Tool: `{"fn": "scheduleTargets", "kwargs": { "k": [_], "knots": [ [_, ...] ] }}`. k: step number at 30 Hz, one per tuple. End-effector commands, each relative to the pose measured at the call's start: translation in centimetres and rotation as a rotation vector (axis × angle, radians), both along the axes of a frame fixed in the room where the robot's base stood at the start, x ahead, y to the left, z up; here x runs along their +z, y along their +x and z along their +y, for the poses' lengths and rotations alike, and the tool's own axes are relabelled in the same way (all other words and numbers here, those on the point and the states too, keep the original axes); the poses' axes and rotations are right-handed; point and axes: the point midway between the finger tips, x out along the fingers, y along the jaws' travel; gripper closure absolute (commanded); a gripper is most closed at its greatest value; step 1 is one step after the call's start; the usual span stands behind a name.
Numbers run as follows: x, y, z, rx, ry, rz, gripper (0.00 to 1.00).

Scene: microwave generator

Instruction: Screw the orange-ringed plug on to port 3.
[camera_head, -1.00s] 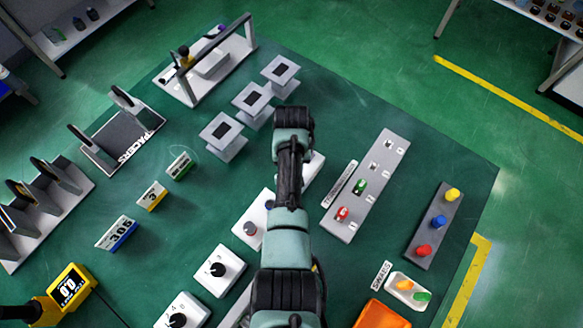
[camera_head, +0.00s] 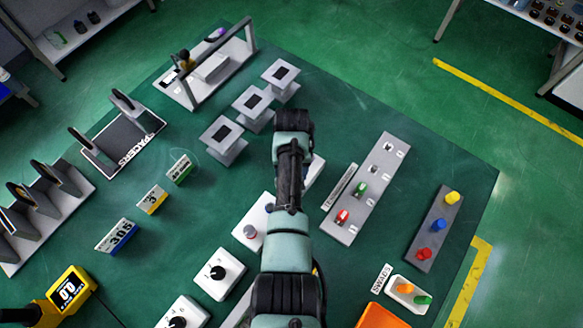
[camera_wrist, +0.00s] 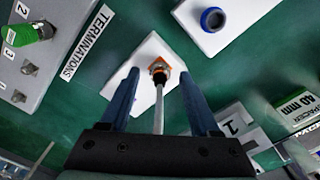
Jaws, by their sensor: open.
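The orange-ringed plug (camera_wrist: 159,69) stands on a white plate (camera_wrist: 145,54) in the wrist view. A pale cable runs from it back toward my wrist. My gripper (camera_wrist: 159,75) is open, with one blue finger on each side of the plug and cable; I cannot tell whether either touches. In the head view my arm hides the plug, and only part of a white plate (camera_head: 315,172) shows. A grey strip (camera_head: 347,232) labelled TERMINATIONS carries a green cap (camera_head: 361,189) and a red cap (camera_head: 342,216). In the wrist view labels 2 and 3 show near the green cap (camera_wrist: 32,32). I cannot identify port 3 surely.
A white block with a blue-ringed fitting (camera_wrist: 213,19) stands right of the plug in the wrist view. Grey stands (camera_head: 223,138) are left of my gripper. A knob box (camera_head: 219,273) and a swabs tray (camera_head: 408,290) lie nearer.

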Motion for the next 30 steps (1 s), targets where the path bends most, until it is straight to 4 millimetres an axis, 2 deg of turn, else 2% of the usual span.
{"fn": "scheduleTargets", "kwargs": {
  "k": [5, 19, 24, 30],
  "knots": [
    [1.6, 0.1, 0.0, 0.000, -0.001, -0.004, 0.38],
    [10.8, 0.1, 0.0, 0.000, 0.000, -0.005, 0.38],
    [12.5, 0.0, 0.0, 0.000, 0.000, -0.001, 0.38],
    [12.9, 0.0, 0.0, 0.000, 0.000, 0.001, 0.38]
  ]
}}
